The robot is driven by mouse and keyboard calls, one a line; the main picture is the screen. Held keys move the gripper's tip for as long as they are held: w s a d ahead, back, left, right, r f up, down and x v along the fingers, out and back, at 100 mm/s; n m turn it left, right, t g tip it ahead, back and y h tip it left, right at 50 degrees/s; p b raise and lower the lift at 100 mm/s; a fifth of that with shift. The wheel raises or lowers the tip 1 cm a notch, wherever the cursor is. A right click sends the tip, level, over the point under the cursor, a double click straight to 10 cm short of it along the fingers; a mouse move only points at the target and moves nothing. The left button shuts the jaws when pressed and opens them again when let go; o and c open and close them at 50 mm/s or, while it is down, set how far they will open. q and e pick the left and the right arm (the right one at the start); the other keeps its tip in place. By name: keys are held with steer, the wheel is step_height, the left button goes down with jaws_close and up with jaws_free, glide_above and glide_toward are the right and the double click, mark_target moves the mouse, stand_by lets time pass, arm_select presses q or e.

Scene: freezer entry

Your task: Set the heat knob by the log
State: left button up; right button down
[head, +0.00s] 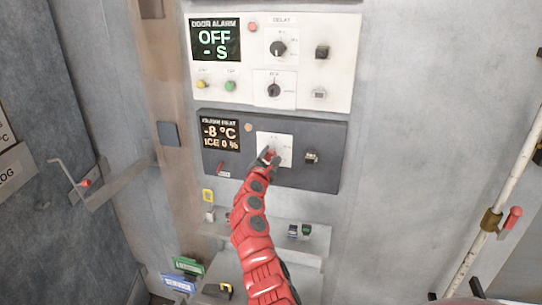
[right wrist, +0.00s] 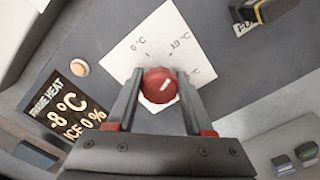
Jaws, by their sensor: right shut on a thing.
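The heat knob (right wrist: 160,86) is red with a pale pointer mark, on a white dial plate (right wrist: 183,42) with degree markings. The plate (head: 287,142) also shows on the dark lower panel (head: 325,176) in the head view. My right gripper (head: 268,157) has its two fingers on either side of the knob and is shut on it. The frame heat display (head: 220,132) reads -8 °C and ICE 0 %. My left gripper is not in view.
Above is a white door alarm panel (head: 340,85) reading OFF, with two black knobs and several buttons. A dark switch (head: 312,157) sits right of the dial. A shelf (head: 315,237) with small blocks is below. A pipe with a red-handled valve (head: 512,218) stands right.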

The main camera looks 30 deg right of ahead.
steer(key=shift+f, duration=0.1)
steer(key=shift+c, duration=1.4)
jaws_free()
steer(key=shift+s+a, duration=0.1)
steer(key=b+v, duration=0.6)
steer(key=v, duration=1.1)
steer(key=shift+a, duration=0.15)
